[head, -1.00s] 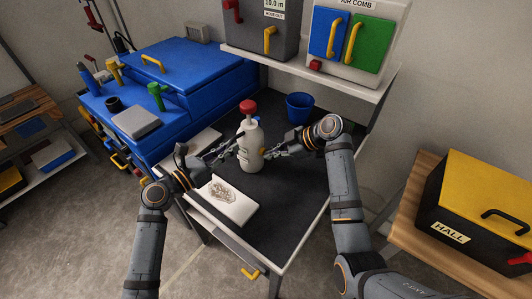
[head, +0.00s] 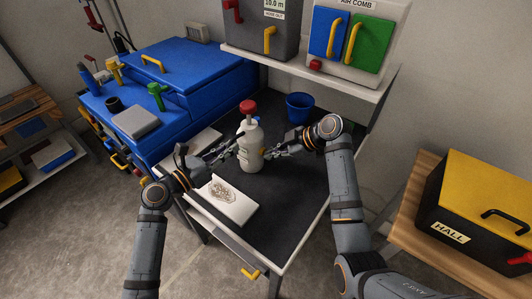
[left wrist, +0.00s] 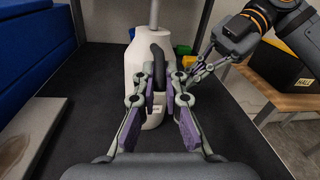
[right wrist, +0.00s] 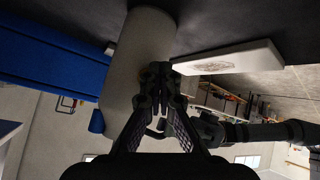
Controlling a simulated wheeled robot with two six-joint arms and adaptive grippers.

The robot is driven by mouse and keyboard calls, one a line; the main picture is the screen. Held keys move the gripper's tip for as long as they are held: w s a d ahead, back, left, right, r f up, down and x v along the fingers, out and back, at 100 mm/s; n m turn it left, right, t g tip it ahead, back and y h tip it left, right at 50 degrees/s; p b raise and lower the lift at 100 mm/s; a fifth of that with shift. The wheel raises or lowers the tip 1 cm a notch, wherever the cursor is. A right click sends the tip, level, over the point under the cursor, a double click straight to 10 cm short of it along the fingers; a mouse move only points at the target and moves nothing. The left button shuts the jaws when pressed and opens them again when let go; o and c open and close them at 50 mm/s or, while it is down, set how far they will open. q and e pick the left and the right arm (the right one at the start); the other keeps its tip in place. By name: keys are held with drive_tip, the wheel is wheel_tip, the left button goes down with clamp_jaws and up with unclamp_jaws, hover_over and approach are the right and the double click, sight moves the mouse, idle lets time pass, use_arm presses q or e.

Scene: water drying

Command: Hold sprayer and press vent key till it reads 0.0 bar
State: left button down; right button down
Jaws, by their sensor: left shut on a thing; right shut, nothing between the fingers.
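The sprayer (head: 250,150) is a white bottle with a red top (head: 248,107), standing upright on the dark table mat. My left gripper (head: 236,146) is at its left side. In the left wrist view, the left gripper (left wrist: 158,95) is shut on the sprayer's black handle (left wrist: 157,60). A small label (left wrist: 156,109) there is too small to read. My right gripper (head: 270,152) is shut and empty, its tips close to the sprayer's right side. In the right wrist view, the tips (right wrist: 160,73) are against or just in front of the bottle (right wrist: 140,50); contact and the vent key are unclear.
A white board (head: 232,205) with a patterned patch lies on the mat near the front. A blue bucket (head: 299,107) stands behind the sprayer. Blue cases (head: 190,85) stand at left, and a shelf (head: 310,72) with grey and white boxes overhangs the back.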

drive_tip(key=shift+s+d, duration=0.6)
drive_tip(key=shift+d, duration=0.1)
drive_tip(key=shift+s+d, duration=0.8)
drive_tip(key=shift+d, duration=0.2)
drive_tip(key=shift+s+d, duration=0.8)
drive_tip(key=shift+d, duration=0.2)
use_arm(q)
drive_tip(key=c, duration=1.4)
unclamp_jaws()
drive_tip(key=shift+o, duration=0.2)
drive_tip(key=v, duration=1.2)
